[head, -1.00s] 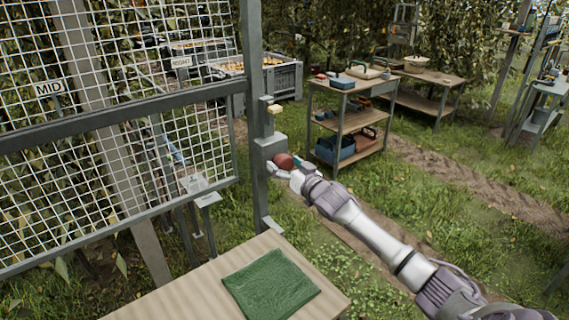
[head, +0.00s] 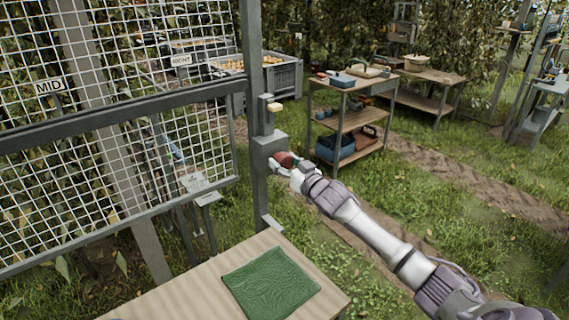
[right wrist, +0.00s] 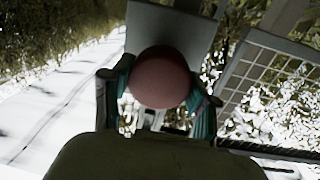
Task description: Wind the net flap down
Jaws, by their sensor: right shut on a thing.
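The net flap (head: 175,160) is a white mesh in a grey frame on the left of the head view. Its frame meets a grey upright post. A grey box (head: 268,146) is fixed on that post, with a round dark red knob (head: 285,159) at its right side. My right gripper (head: 281,163) is shut on the red knob, its fingers partly covering it. In the right wrist view the knob (right wrist: 160,78) sits between the two teal-padded fingers, in front of a grey plate. My left gripper is not in view.
A wooden table (head: 185,291) with a folded green cloth (head: 270,283) stands at the front. A shelved cart (head: 349,122) with boxes and tools stands behind my right arm. Grey crates (head: 286,76) of fruit are at the back. Grass lies open to the right.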

